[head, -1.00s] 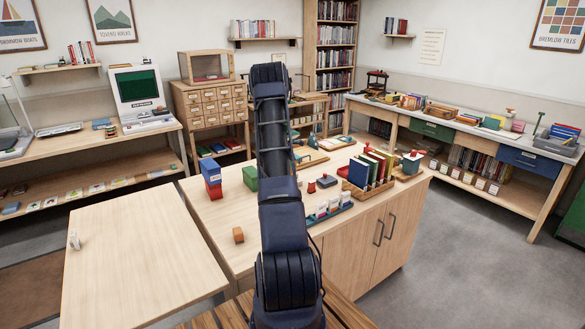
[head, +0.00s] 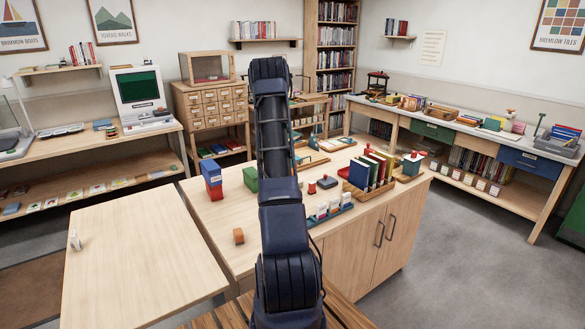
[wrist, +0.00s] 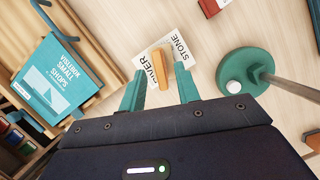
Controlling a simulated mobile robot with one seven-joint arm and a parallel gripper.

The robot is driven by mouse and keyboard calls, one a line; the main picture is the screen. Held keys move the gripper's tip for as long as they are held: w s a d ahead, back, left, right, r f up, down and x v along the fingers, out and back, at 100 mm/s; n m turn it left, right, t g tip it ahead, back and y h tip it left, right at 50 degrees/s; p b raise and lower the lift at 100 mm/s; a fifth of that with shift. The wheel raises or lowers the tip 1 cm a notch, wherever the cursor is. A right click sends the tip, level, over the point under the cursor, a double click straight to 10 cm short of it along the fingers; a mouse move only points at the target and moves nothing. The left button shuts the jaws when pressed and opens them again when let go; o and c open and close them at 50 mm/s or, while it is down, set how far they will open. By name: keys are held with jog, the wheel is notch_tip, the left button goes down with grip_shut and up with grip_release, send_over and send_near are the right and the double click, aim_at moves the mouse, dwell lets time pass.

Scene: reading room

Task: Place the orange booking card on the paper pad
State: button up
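My gripper (wrist: 160,80) is open in the wrist view, with its two teal fingers apart. Between and beyond the fingertips is a narrow orange bar (wrist: 159,68), with visible gaps to both fingers. It lies over or on a white sheet (wrist: 147,52) printed "STONE" and "RIVER". I cannot tell whether the bar is the orange booking card or whether the sheet is the paper pad. In the head view my arm hides the gripper and the place below it. A teal rack (head: 318,226) of upright cards stands on the near counter.
In the wrist view, a teal round base (wrist: 246,68) with a rod stands close on the right, and a teal "Small Shops" book (wrist: 58,82) is on the left. A red item (wrist: 210,7) is at the top. The near counter (head: 215,222) has free room at its front left.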

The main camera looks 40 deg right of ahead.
jog(key=s+a+r+m+t, duration=0.1)
jog(key=s+a+r+m, duration=0.1)
jog(key=a+r, duration=0.7)
jog(key=s+a+r+m+t, duration=0.1)
jog(key=s+a+r, duration=0.1)
jog(key=a+r, duration=0.65)
jog(key=s+a+r+m+t+y, duration=0.1)
jog(key=s+a+r+m, duration=0.3)
jog(key=s+a+r, duration=0.7)
jog(key=s+a+m+t, duration=0.1)
jog(key=s+a+m, duration=0.1)
jog(key=s+a, duration=0.4)
jog(key=s+a+m+t+y, duration=0.1)
jog(key=s+a, duration=0.5)
jog(key=s, duration=0.7)
jog(key=s+a+m+t+y, duration=0.1)
jog(key=s+a+m, duration=0.2)
jog(key=s+a, duration=0.3)
jog(key=s+f, duration=0.1)
jog(key=s, duration=0.2)
jog(key=shift+s+a+m, duration=0.2)
jog(key=shift+s+m, duration=0.1)
jog(key=shift+s, duration=0.05)
